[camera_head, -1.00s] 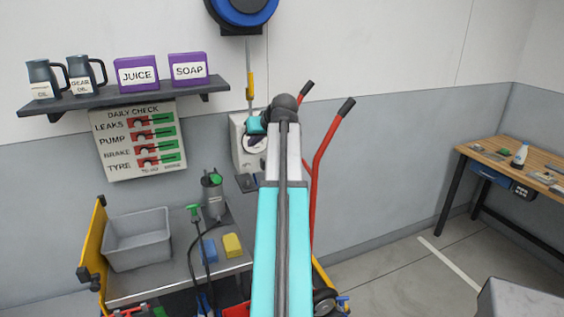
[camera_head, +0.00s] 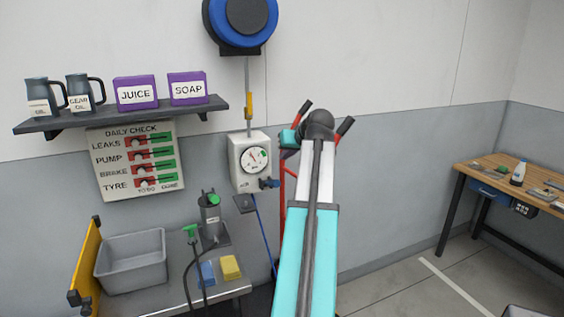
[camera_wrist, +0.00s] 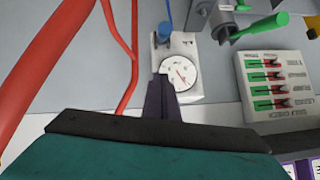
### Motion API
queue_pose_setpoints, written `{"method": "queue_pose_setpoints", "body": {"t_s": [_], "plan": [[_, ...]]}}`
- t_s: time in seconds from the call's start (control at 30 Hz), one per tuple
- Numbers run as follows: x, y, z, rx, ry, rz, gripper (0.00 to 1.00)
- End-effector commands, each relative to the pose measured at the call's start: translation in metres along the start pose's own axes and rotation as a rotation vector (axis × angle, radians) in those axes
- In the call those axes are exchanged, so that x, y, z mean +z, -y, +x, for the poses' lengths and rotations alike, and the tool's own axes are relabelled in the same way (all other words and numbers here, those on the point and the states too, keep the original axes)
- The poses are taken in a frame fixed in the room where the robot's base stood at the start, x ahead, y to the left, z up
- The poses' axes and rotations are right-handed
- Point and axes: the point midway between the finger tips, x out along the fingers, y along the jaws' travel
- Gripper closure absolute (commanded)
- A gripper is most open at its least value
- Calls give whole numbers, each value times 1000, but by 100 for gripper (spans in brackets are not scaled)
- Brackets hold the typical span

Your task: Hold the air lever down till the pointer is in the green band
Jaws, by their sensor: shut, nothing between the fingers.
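The white air gauge box (camera_head: 238,163) hangs on the wall with a round dial (camera_head: 256,160). Its thin pointer leans up-left, and a small green band sits at the dial's upper right, apart from the pointer. The blue air lever (camera_head: 269,183) sticks out at the box's lower right. It also shows in the wrist view (camera_wrist: 164,31), where the box appears upside down. My gripper (camera_wrist: 160,82) is shut and empty, its dark fingers overlapping the box's edge beside the dial in the picture. No contact with the lever shows. In the head view the fingers are mostly hidden.
A red hand truck (camera_head: 284,190) stands behind my arm, close to the box. A blue hose reel (camera_head: 241,22) is above. A trolley with a grey bin (camera_head: 131,262), a sprayer (camera_head: 209,215) and sponges stands below left. A workbench (camera_head: 510,165) is at right.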

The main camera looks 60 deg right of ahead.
Motion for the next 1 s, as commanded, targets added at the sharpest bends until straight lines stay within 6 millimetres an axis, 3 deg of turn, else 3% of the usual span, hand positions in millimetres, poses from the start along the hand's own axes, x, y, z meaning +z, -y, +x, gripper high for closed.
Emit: {"method": "queue_pose_setpoints", "body": {"t_s": [0.8, 1.0], "plan": [[-1, 2, 86, -2, 2, -1, 100], [9, 2, 96, -1, 2, -1, 100]]}}
